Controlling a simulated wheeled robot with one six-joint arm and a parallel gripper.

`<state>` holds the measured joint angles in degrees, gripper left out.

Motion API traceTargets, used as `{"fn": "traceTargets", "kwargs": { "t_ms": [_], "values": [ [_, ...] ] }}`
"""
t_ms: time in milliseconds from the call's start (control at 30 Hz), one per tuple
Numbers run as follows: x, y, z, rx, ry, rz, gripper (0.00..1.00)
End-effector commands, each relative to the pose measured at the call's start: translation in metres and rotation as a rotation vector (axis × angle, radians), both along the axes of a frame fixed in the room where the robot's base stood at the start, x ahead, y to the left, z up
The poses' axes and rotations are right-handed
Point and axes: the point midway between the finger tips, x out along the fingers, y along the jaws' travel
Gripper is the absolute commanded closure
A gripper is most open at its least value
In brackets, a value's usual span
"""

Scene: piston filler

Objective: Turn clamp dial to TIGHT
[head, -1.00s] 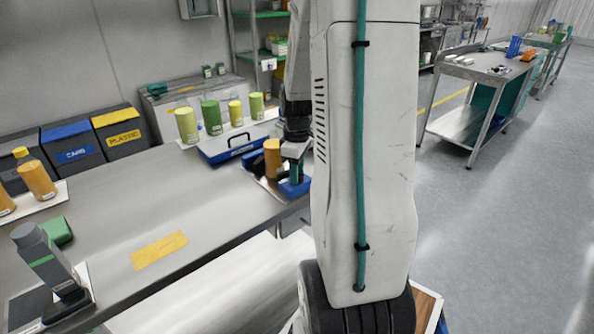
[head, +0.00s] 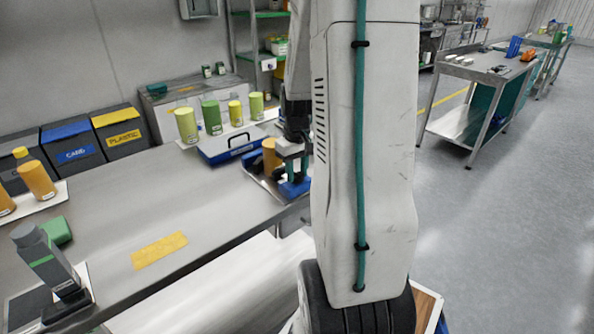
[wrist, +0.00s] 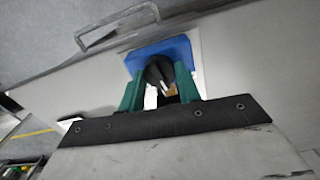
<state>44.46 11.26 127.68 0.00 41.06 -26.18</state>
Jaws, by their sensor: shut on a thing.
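The clamp dial (wrist: 158,72) is a dark knob with a pale pointer mark, set on a blue block (wrist: 180,50) in the wrist view. My gripper (wrist: 160,88) has its two green fingers on either side of the dial and is shut on it. In the head view my gripper (head: 293,172) is at the blue block (head: 293,188) near the bench's front right edge. There the dial is hidden, and no TIGHT marking is readable in either view.
An orange container (head: 270,154) stands just left of my gripper. Green and yellow containers (head: 211,118) stand further back. The bench (head: 150,205) is mostly clear, with a yellow mat (head: 159,250) at the front.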

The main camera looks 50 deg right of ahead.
Motion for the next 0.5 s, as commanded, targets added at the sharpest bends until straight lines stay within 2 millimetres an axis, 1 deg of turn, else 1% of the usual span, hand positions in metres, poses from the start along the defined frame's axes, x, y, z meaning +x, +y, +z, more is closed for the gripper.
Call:
{"fn": "traceTargets", "kwargs": {
  "t_ms": [500],
  "values": [
    [-0.0001, -0.0009, 0.0005, 0.0, -0.001, -0.49, 0.89]
  ]
}}
